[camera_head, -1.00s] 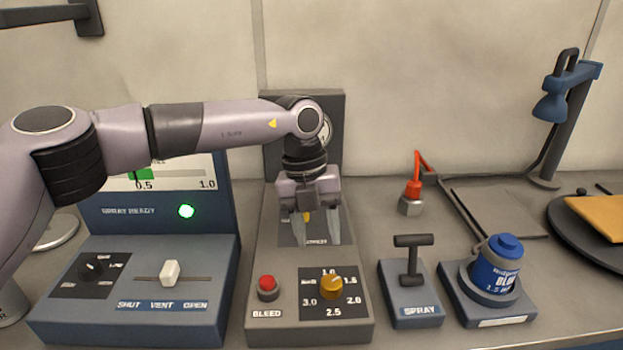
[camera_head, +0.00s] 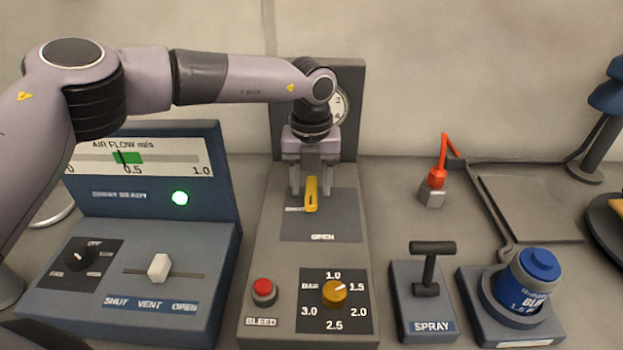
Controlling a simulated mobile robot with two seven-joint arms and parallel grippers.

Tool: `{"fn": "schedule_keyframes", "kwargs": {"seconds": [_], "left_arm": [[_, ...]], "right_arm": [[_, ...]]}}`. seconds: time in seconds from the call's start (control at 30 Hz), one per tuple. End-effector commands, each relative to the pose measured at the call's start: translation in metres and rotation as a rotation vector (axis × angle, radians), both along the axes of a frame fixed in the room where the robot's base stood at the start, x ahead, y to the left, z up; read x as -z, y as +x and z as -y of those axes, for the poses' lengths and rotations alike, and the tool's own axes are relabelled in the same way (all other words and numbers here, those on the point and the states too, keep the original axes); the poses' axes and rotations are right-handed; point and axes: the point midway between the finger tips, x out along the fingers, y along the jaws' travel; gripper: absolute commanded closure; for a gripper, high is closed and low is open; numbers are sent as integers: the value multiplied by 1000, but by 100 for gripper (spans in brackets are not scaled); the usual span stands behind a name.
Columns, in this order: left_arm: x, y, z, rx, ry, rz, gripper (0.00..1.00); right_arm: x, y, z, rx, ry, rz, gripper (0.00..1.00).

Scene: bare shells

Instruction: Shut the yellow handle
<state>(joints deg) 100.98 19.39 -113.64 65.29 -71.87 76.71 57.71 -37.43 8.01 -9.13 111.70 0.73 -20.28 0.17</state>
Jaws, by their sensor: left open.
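The yellow handle (camera_head: 311,194) stands on a dark plate on the grey middle console (camera_head: 259,219). It points toward the front, to the word OPEN; a partly hidden label lies at its left. My left gripper (camera_head: 311,190) is open, pointing down, with its fingers on either side of the handle's far part. I cannot tell whether the fingers touch it. My right gripper is not in view.
A red BLEED button (camera_head: 263,289) and an orange BAR knob (camera_head: 334,292) sit in front. A blue console (camera_head: 215,240) with a white slider (camera_head: 159,267) stands at left. The SPRAY lever (camera_head: 430,270) and blue pot (camera_head: 530,279) are at right.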

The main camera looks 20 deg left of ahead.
Motion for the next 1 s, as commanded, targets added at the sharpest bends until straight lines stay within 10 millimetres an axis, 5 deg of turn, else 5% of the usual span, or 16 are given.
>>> {"fn": "schedule_keyframes", "kwargs": {"seconds": [0.33, 0.5, 1.0], "left_arm": [[7, 0, 0, 0, 0, 0, 51], [7, 0, 0, 0, 0, 0, 100], [7, 0, 0, 99, -1, 0, 100]], "right_arm": [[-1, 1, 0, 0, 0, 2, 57], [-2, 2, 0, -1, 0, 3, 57], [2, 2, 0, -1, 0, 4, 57]]}}
